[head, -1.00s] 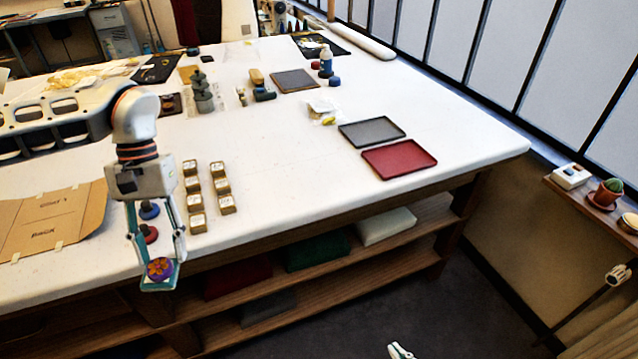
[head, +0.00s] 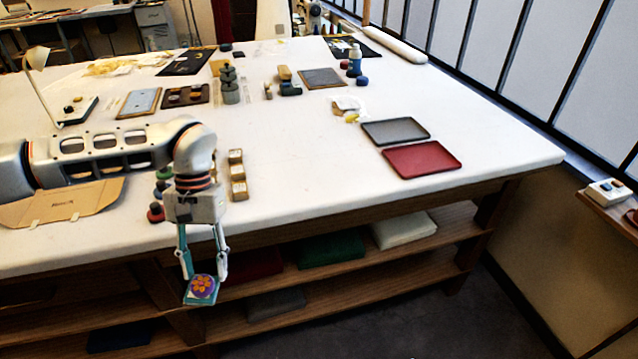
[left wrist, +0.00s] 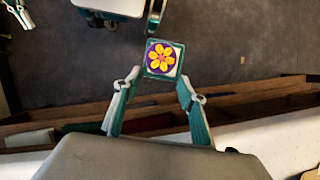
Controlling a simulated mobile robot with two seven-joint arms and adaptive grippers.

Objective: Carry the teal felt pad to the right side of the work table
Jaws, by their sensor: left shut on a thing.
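The teal felt pad (head: 188,294) hangs at the fingertips of my left gripper (head: 204,278), in front of the table's front edge and a little below its top. A round purple patch with an orange flower (head: 203,286) lies on the pad. In the left wrist view the pad (left wrist: 149,72) sits between the fingertips, its patch facing the camera. The white work table (head: 310,200) has bare surface on its right side. A small part of what looks like my right gripper (left wrist: 18,14) shows at the top left of the left wrist view; its jaws are unclear.
A red tray (head: 421,160) and a grey tray (head: 395,131) lie on the table's right part, with clear surface right of them. A wooden shelf (head: 400,255) with folded cloths runs below the tabletop.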

